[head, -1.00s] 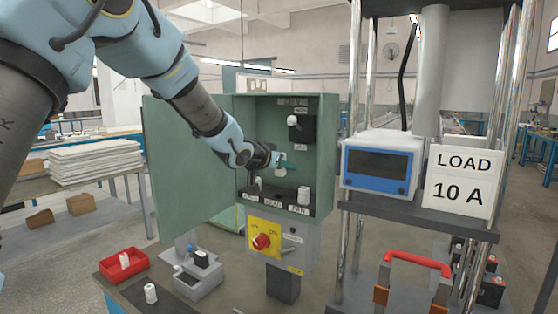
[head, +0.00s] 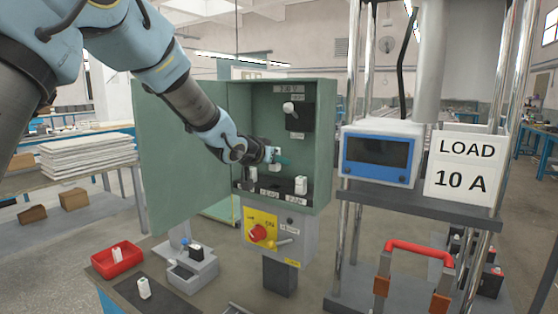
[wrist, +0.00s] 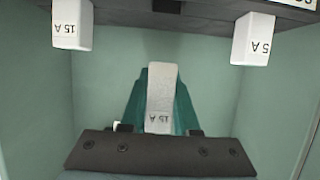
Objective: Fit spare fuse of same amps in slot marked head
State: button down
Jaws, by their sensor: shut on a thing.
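My gripper (head: 279,160) is inside the open green cabinet (head: 319,150), above and in front of its lower row of slots. In the wrist view its teal jaws (wrist: 162,108) are shut on a pale fuse (wrist: 161,85) marked 15 A. Two white fuses sit in the row: one marked 15 A (wrist: 72,25) at the left of the wrist view and one marked 5 A (wrist: 252,40) at its right. In the head view they show as a right fuse (head: 301,185) and a left fuse (head: 250,173). The gap between them looks empty. The slot labels are too small to read surely.
A red tray (head: 105,270) holds a white fuse, and another white fuse (head: 143,288) stands on a dark mat. A grey device (head: 195,270) is beside them. A red knob (head: 258,233) is below the cabinet. A sign (head: 463,168) reads LOAD 10 A. The cabinet door (head: 180,160) stands open left.

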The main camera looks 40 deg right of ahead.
aim_at(285, 181)
jog(key=shift+f+b, duration=1.2)
jog(key=shift+f, duration=0.65)
jog(key=shift+f+b, duration=0.7)
jog(key=shift+f, duration=0.2)
jog(key=c, duration=0.8)
grip_release()
jog(key=shift+o, duration=1.1)
jog(key=shift+s+f, duration=0.1)
jog(key=shift+s+a+f, duration=0.1)
jog(key=b+v, duration=0.1)
jog(key=v, duration=0.9)
jog(key=shift+w+a+r, duration=0.2)
jog(key=shift+a+r, duration=0.1)
jog(key=shift+r, duration=0.2)
